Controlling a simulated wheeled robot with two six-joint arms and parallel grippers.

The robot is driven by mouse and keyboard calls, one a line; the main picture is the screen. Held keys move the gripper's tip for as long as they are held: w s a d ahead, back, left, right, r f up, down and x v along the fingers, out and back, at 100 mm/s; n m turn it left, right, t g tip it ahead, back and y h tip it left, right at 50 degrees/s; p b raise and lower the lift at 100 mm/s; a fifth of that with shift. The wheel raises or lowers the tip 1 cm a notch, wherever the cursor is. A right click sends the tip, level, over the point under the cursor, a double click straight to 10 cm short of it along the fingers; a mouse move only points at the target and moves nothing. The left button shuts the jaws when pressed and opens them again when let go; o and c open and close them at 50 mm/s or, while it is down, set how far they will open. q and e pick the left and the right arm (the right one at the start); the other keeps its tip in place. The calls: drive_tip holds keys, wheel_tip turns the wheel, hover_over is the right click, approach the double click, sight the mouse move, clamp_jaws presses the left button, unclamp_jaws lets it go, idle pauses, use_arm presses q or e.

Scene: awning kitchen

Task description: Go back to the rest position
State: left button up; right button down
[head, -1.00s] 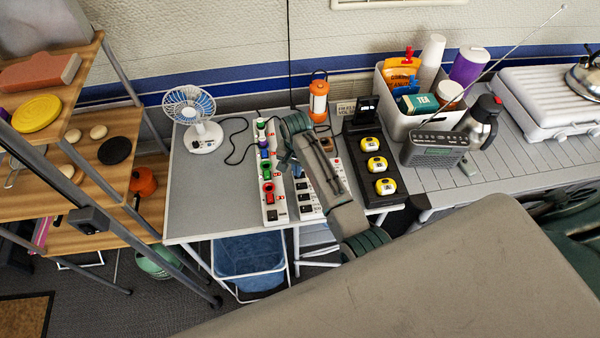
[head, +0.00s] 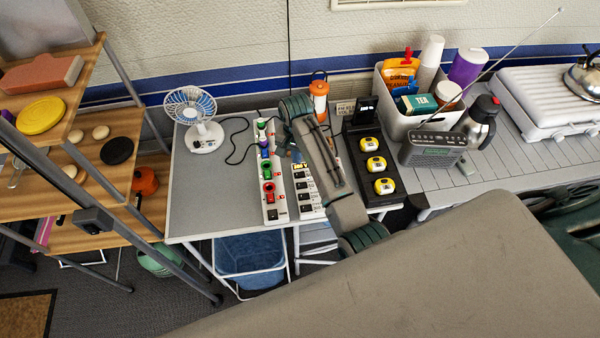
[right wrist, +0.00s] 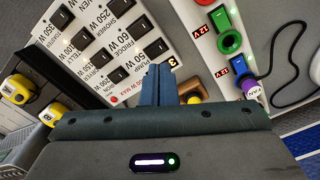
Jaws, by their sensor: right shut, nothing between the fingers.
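My right arm reaches in over the grey side table (head: 205,220) in the head view, and its own wrist hides most of the gripper there. In the right wrist view my right gripper (right wrist: 158,85) shows two blue fingers closed together, with nothing between them. They are over the white panel of labelled black switches (right wrist: 112,45), beside the white strip of coloured plugs (right wrist: 228,45). The gap between fingertips and panel is hard to judge. My left gripper is not in view.
A fan (head: 197,118) stands left of the plug strip (head: 268,190). An orange lantern (head: 319,95) stands behind the arm. A black rack with yellow pieces (head: 378,163) is on the right, near a radio (head: 433,150). The table's left part is mostly clear.

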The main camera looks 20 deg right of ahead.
idle(0.4)
drive_tip(key=s+d, duration=0.1)
drive_tip(key=s, duration=0.2)
drive_tip(key=s+d+f+n, duration=0.1)
drive_tip(key=s, duration=0.2)
drive_tip(key=s+d+f+n+t, duration=0.1)
drive_tip(key=s, duration=0.2)
drive_tip(key=shift+f, duration=0.15)
drive_tip(key=s+d+r+n+t+h, duration=0.1)
drive_tip(key=s+r+n, duration=0.3)
drive_tip(key=s, duration=0.8)
drive_tip(key=s+d+r+n+t, duration=0.15)
drive_tip(key=s+r+n, duration=0.25)
drive_tip(key=s, duration=0.7)
wheel_tip(320, 180, down, 40)
drive_tip(key=d+r+g+b, duration=0.1)
drive_tip(key=d+b, duration=0.2)
drive_tip(key=b, duration=0.6)
drive_tip(key=s+f+b, duration=0.2)
drive_tip(key=s+f, duration=0.7)
drive_tip(key=f, duration=0.3)
drive_tip(key=s+f+m+g+b, duration=0.1)
drive_tip(key=s+f+b, duration=0.2)
drive_tip(key=s+f, duration=0.6)
wheel_tip(320, 180, down, 3)
drive_tip(key=shift+s+d+r, duration=0.1)
drive_tip(key=shift+s+d, duration=0.25)
